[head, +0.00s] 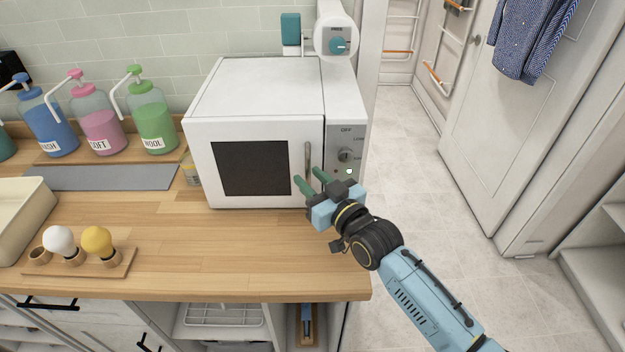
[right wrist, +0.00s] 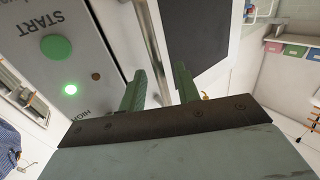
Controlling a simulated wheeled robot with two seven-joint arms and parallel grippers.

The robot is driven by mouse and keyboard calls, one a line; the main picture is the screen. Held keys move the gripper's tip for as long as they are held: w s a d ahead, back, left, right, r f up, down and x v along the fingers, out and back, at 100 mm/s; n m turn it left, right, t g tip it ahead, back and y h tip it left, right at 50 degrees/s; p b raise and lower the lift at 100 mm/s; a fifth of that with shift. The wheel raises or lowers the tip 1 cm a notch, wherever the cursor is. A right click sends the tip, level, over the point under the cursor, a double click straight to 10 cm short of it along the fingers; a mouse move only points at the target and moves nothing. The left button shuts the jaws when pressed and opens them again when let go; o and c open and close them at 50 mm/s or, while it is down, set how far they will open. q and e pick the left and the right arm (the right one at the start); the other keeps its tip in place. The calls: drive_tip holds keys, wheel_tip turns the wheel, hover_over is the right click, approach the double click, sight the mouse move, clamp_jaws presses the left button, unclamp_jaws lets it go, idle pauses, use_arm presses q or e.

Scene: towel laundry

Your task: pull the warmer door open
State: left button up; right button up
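The white warmer (head: 258,90) stands on the wooden counter, and its door (head: 200,140) with a dark window is shut. The upright metal door handle (head: 307,158) is at the door's right edge, beside the control panel. My right gripper (head: 309,178) is at the handle's lower part with its two green fingers apart. In the right wrist view the handle (right wrist: 153,50) runs between the open fingers. I cannot tell whether either finger touches it. The handle's lower end is hidden by the gripper. My left gripper is not in view.
The warmer's panel has a knob (head: 345,155) and, in the right wrist view, a green START button (right wrist: 56,47) and a lit green light. Bottles (head: 152,125) and a bulb holder (head: 80,262) are on the left. The counter (head: 230,260) before the door is clear.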

drive_tip(key=shift+c, duration=0.4)
clamp_jaws()
